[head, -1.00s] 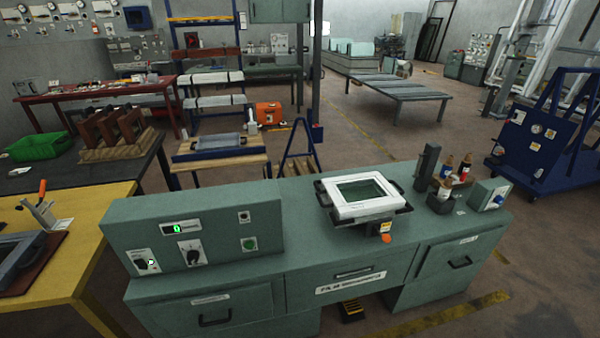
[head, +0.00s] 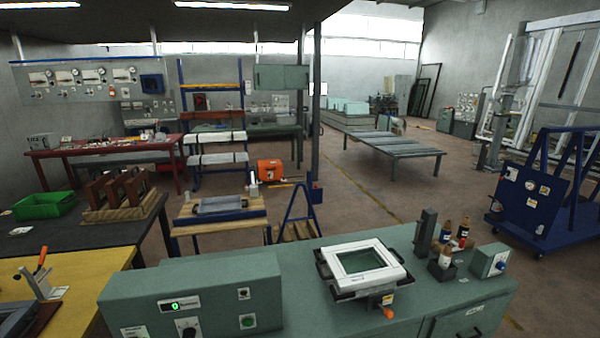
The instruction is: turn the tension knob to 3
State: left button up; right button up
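The green control box (head: 240,285) stands on the left end of the green bench, cut by the bottom edge of the head view. Its front has a small display (head: 180,305) with a green digit that looks like 0. Below the display is a dark knob (head: 188,331) on a white plate, partly cut off. A second white plate (head: 134,332) shows at the lower left; its knob is out of frame. The labels are too small to tell which knob is the tension knob, and its setting cannot be read. Neither of my grippers is in view.
A white frame (head: 362,261) sits in a holder with an orange-tipped handle (head: 387,311) mid-bench. Bottles (head: 446,254) and a small grey box (head: 490,260) stand on the right. A yellow table (head: 75,275) is at left. Bare bench top lies between box and frame.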

aim_at(500, 265)
jog(key=z, duration=1.5)
